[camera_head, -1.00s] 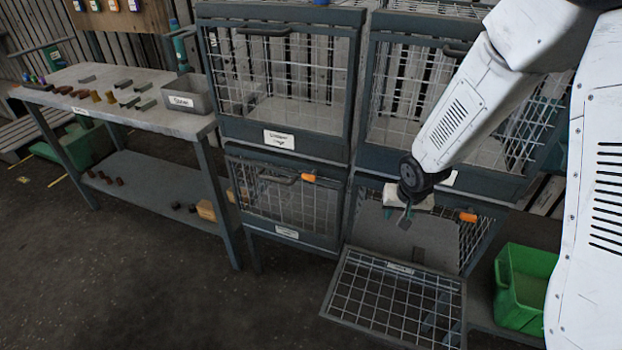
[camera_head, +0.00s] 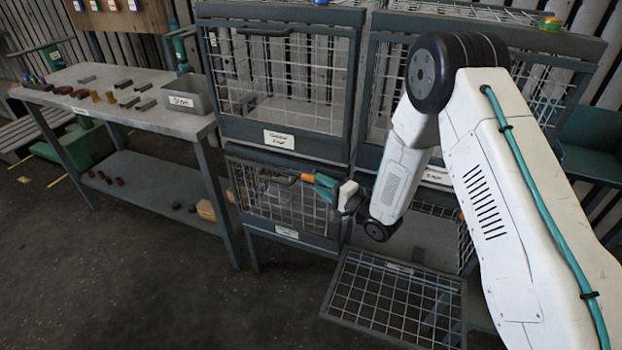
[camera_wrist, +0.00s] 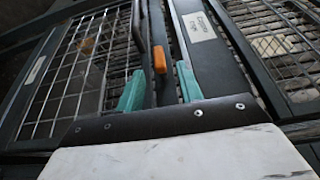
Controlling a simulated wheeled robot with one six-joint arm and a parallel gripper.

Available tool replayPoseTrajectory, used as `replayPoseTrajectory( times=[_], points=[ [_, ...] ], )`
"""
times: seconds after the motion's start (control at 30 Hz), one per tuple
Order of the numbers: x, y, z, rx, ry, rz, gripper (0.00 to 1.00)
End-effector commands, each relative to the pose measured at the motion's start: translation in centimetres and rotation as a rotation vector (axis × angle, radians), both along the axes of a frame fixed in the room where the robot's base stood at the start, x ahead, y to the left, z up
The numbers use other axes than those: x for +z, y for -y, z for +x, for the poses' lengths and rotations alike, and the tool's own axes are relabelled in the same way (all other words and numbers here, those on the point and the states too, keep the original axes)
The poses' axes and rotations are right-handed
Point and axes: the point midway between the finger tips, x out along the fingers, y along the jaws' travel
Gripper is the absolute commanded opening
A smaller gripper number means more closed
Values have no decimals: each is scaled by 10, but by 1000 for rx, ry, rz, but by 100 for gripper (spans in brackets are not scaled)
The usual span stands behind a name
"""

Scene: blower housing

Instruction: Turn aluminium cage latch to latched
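The lower left cage (camera_head: 262,200) has a closed mesh door with a dark handle and an orange latch (camera_head: 307,178) at its upper right; its label is too small to read. The latch sticks out sideways in the head view. My gripper (camera_head: 322,184) is at this latch, coming from the right. In the wrist view, my gripper (camera_wrist: 160,92) has its two teal fingers spread, and the orange latch (camera_wrist: 159,60) shows between them near the tips. I see gaps beside the latch; no grip on it shows.
An open mesh door (camera_head: 392,300) hangs out from the lower right cage, below my arm. The upper left cage (camera_head: 282,80) is above the latch. A workbench (camera_head: 130,100) with metal pieces and a grey bin (camera_head: 188,95) stands at left. The floor in front is clear.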

Motion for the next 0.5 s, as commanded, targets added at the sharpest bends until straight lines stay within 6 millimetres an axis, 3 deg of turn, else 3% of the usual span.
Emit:
replayPoseTrajectory(
  times=[0.2,0.5],
  points=[
    [0,-27,23,2,1,-1,36],
    [0,-39,35,0,1,-4,36]
  ],
)
